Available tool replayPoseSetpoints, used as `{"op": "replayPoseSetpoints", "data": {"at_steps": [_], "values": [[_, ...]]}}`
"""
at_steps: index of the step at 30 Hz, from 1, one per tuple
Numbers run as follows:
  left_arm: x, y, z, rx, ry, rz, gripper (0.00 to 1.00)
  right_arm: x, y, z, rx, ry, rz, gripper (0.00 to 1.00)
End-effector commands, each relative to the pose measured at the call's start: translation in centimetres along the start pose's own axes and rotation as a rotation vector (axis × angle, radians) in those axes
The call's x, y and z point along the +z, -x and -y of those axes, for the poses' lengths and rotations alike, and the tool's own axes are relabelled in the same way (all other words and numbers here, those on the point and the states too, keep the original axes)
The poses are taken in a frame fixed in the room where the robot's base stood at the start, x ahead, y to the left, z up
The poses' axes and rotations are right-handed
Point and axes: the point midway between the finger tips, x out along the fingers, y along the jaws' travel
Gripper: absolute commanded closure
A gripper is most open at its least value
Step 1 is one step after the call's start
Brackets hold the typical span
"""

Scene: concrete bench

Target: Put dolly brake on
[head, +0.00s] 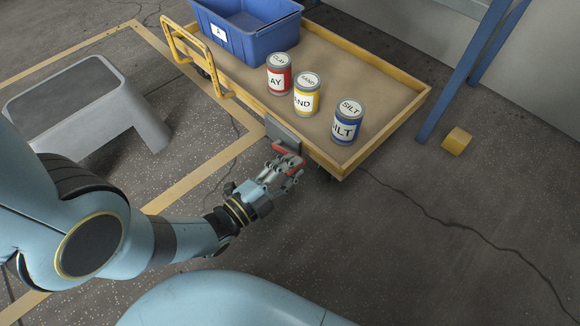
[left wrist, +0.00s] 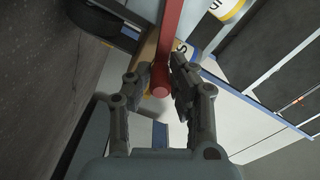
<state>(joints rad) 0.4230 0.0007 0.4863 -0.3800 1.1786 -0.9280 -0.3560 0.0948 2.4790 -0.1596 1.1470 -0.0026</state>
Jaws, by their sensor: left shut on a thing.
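The dolly (head: 391,131) is a yellow-rimmed flat cart with a tan deck and a yellow push handle (head: 173,43). The brake lever (head: 285,149) is a red bar below a grey plate (head: 283,132) on the dolly's near side. My left gripper (head: 288,168) is shut on the red lever, beside the dolly's near edge. In the left wrist view the lever (left wrist: 171,35) runs down between the two fingers, its round end facing the camera. The fingers partly hide the lever in the head view. My right gripper is not in view.
On the deck stand a blue crate (head: 262,42), a red CLAY can (head: 279,82), a yellow SAND can (head: 306,100) and a blue SILT can (head: 347,128). A grey step stool (head: 75,90) stands left. A blue post (head: 462,75) and yellow block (head: 457,141) are right.

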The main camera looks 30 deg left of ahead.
Motion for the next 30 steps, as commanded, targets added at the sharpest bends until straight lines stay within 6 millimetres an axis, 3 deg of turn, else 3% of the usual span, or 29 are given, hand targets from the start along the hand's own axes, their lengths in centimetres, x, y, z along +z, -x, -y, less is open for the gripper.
{"op": "replayPoseSetpoints", "data": {"at_steps": [3, 4, 9, 30], "values": [[0.13, 0.08, -0.12, 0.005, 0.000, 0.004, 1.00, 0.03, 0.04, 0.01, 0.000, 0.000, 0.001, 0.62], [0.13, 0.08, -0.13, 0.005, 0.000, 0.004, 0.77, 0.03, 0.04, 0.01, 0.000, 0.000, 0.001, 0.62], [0.10, 0.07, -0.11, 0.004, 0.001, 0.003, 0.57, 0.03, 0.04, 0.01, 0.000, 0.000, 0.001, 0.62], [-0.12, 0.11, 0.59, 0.002, 0.070, 0.001, 0.57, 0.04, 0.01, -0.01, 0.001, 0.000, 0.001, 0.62]]}}
